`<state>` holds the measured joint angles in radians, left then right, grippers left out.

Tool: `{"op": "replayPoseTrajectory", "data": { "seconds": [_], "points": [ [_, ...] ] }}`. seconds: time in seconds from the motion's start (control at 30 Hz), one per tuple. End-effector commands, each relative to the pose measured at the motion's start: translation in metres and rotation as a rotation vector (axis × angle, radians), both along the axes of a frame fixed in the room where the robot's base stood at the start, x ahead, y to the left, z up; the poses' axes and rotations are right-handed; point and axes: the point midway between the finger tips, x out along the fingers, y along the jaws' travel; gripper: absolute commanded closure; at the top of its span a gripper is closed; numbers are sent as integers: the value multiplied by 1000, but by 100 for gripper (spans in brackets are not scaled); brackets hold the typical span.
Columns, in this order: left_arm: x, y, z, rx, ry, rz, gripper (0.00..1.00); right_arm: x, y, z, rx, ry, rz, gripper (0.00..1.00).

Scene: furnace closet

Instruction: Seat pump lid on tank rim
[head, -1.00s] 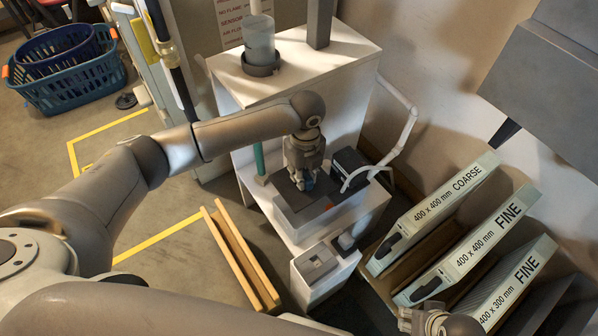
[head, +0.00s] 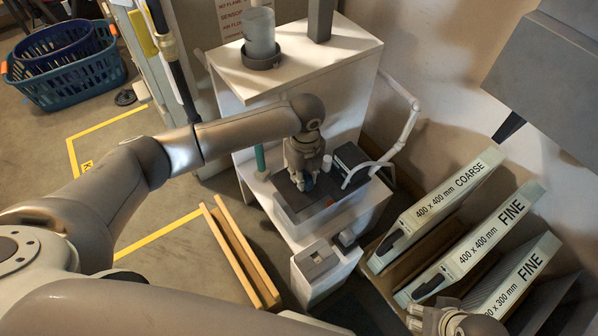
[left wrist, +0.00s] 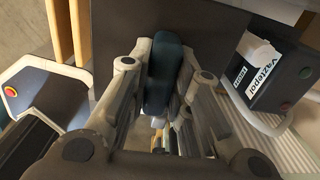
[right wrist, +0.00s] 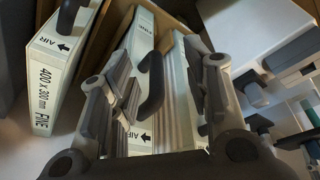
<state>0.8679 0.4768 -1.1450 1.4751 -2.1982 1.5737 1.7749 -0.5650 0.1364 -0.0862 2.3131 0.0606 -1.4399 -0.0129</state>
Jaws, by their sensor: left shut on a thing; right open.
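The pump lid (head: 326,212) is a flat dark grey plate over a white body (head: 362,222), which looks like the tank. My left gripper (head: 303,184) points down and is shut on the lid's dark blue handle (left wrist: 163,75). The plate (left wrist: 205,22) also shows behind the fingers in the left wrist view. The fingers hide part of the lid, and I cannot tell whether it rests on the rim. My right gripper (right wrist: 170,80) is open among the filters, and only its top shows at the bottom of the head view (head: 450,320).
A dark box (head: 350,158) with a white hose stands right behind the lid. A white shelf (head: 290,70) rises behind. A small white unit (head: 325,268) stands in front. Filters (head: 470,245) stand in a rack at right. Wooden rails (head: 240,255) lie at left.

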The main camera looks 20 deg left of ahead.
Motion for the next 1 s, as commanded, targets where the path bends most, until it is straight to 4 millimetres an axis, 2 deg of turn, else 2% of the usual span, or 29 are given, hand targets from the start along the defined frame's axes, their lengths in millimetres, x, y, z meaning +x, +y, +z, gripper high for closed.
{"op": "replayPoseTrajectory", "data": {
  "seconds": [0.33,0.6,0.7,0.8,1.0],
  "points": [
    [0,0,-22,1,1,0,100,-11,-2,32,0,-20,-3,56],
    [0,-1,-45,-1,1,-1,100,-8,-2,18,3,-27,-3,56],
    [0,0,-50,-1,1,-1,100,-6,-3,17,-9,-36,-8,56],
    [0,0,-52,-1,1,-1,100,-5,12,21,-11,-40,1,56],
    [0,0,-53,1,1,-1,100,-4,11,21,-10,-44,-2,56]
  ]
}}
